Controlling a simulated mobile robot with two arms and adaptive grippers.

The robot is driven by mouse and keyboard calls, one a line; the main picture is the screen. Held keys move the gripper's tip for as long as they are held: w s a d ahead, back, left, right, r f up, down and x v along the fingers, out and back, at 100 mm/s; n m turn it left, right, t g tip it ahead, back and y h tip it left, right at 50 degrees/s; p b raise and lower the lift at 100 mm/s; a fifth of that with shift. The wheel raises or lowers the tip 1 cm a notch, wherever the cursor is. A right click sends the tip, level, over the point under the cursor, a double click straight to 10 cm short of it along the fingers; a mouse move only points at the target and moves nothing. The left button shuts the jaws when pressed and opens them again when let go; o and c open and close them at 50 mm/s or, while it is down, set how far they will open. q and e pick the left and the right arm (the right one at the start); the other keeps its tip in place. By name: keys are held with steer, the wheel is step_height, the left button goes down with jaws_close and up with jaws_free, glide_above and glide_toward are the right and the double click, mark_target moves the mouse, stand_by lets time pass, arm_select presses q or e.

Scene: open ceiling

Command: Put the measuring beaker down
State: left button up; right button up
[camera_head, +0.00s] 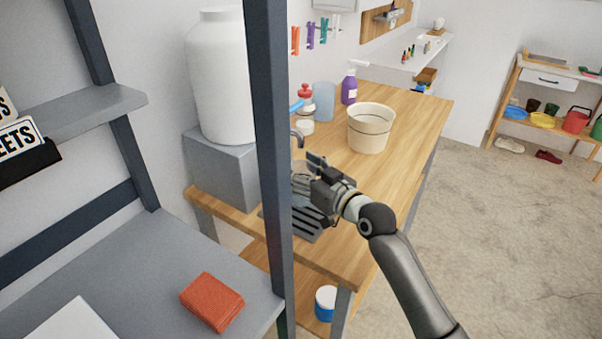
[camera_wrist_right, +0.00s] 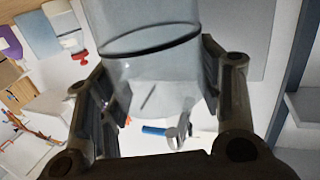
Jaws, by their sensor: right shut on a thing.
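My right gripper (camera_head: 316,172) reaches in from the lower right over the near end of the wooden table (camera_head: 395,215). In the right wrist view it is shut on the measuring beaker (camera_wrist_right: 150,62), a clear vessel with a dark ring around it, held between the two fingers. In the head view the gripper and the dark post mostly hide the beaker, and I cannot tell whether its base touches anything. A dark slotted grate (camera_head: 308,229) lies below the gripper. My left gripper is not in view.
A dark upright post (camera_head: 270,150) stands left of the gripper. Behind it, a large white dispenser (camera_head: 220,75) sits on a grey block (camera_head: 222,172), with a tap (camera_head: 298,138). A cream bucket (camera_head: 370,130) and purple bottle (camera_head: 349,88) stand farther back. The table's right side is clear.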

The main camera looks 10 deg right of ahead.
steer(key=shift+f, duration=0.6)
steer(key=shift+f, duration=0.15)
steer(key=o, duration=0.9)
steer(key=shift+c, duration=0.2)
steer(key=shift+r, duration=0.2)
steer(key=v, duration=1.2)
steer(key=shift+b, duration=0.45)
